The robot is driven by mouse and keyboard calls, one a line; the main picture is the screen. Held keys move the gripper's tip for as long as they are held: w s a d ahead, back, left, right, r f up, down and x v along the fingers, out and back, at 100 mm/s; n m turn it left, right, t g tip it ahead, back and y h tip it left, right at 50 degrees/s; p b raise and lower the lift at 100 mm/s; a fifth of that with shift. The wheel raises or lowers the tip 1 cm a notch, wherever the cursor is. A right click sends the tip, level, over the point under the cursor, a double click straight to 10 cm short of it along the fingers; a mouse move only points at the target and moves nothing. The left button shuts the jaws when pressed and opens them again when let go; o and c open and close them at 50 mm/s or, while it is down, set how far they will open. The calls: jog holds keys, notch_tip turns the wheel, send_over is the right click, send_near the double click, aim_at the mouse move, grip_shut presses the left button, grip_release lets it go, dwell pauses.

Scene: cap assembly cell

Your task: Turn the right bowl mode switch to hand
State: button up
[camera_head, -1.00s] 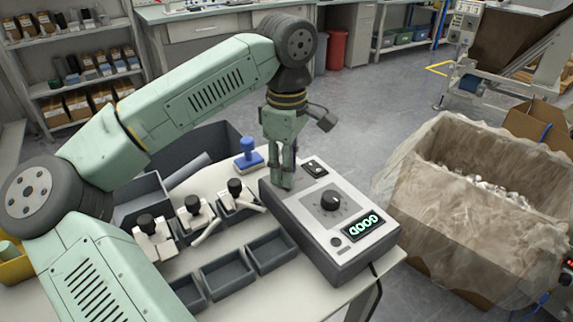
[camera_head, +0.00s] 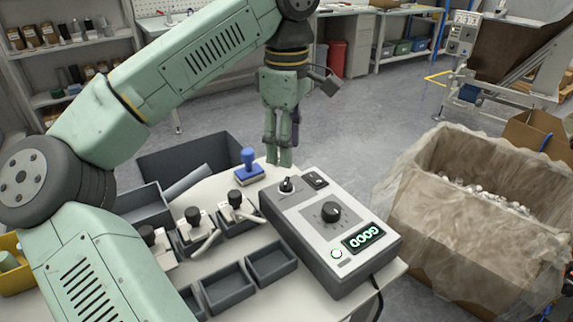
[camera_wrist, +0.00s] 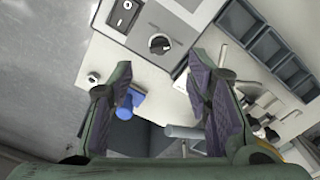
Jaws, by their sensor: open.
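A grey control box (camera_head: 345,262) stands on the white table.
Beside the knob are a rocker switch (camera_head: 315,180), a large dial (camera_head: 330,211), a lit display (camera_head: 363,237) and a round button (camera_head: 337,253). A blue-handled stamp (camera_head: 249,163) stands left of the gripper. Dark trays (camera_head: 228,287) lie in front. A lined carton (camera_head: 450,220) stands right.

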aim_at(287, 181)
notch_tip(287, 181, up, 4)
jog(key=shift+f, duration=0.1)
dwell(0.4)
notch_tip(287, 181, down, 12)
jog(key=shift+f, duration=0.1)
dwell(0.4)
jog(key=shift+r, duration=0.2)
